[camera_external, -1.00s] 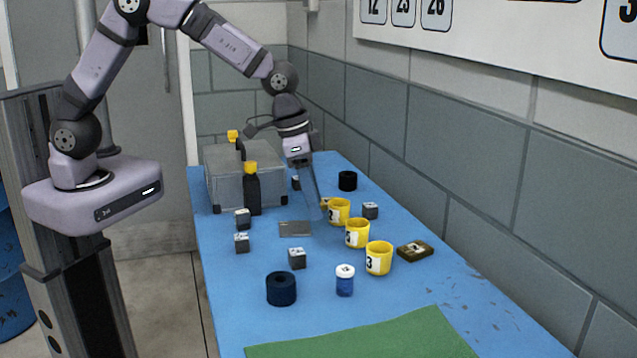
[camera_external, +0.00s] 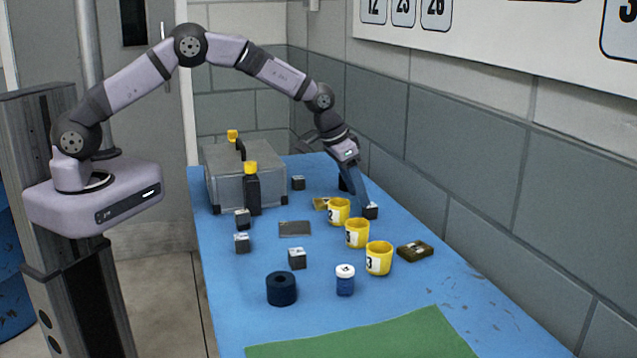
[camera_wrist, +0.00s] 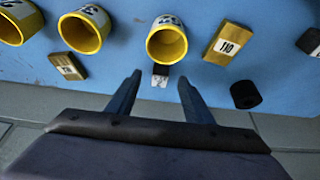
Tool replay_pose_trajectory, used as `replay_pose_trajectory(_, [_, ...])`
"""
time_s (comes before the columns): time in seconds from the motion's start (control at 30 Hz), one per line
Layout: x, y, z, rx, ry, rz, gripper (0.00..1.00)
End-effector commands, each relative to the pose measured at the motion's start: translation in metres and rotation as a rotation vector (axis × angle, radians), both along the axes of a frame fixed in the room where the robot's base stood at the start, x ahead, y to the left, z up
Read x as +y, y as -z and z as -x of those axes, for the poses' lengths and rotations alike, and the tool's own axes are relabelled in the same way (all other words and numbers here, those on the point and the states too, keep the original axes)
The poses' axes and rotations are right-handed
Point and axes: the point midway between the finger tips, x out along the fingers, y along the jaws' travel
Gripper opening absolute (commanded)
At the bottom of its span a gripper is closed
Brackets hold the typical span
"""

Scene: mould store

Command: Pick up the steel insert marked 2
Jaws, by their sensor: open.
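Several small dark steel inserts with pale tops stand on the blue table. One insert (camera_external: 371,211) is at the right, beside the farthest yellow cup.
Yellow cups (camera_external: 338,213), (camera_external: 357,234) and (camera_external: 379,259) stand close by. A grey case (camera_external: 240,178) stands at the back left. The wall runs along the right.

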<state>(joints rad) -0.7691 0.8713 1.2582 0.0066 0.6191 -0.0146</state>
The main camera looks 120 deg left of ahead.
Motion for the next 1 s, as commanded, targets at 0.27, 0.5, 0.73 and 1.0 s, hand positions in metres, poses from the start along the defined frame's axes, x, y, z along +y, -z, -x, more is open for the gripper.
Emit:
replay_pose_trajectory(0.27, [0.002,0.006,-0.002,0.001,0.000,0.001,0.47])
replay_pose_trajectory(0.5, [0.011,0.025,-0.008,0.001,0.000,0.001,0.47])
replay_pose_trajectory(0.73, [0.016,0.044,-0.014,0.001,0.000,0.001,0.47])
replay_pose_trajectory(1.0, [0.017,0.048,-0.015,0.000,0.001,0.000,0.47])
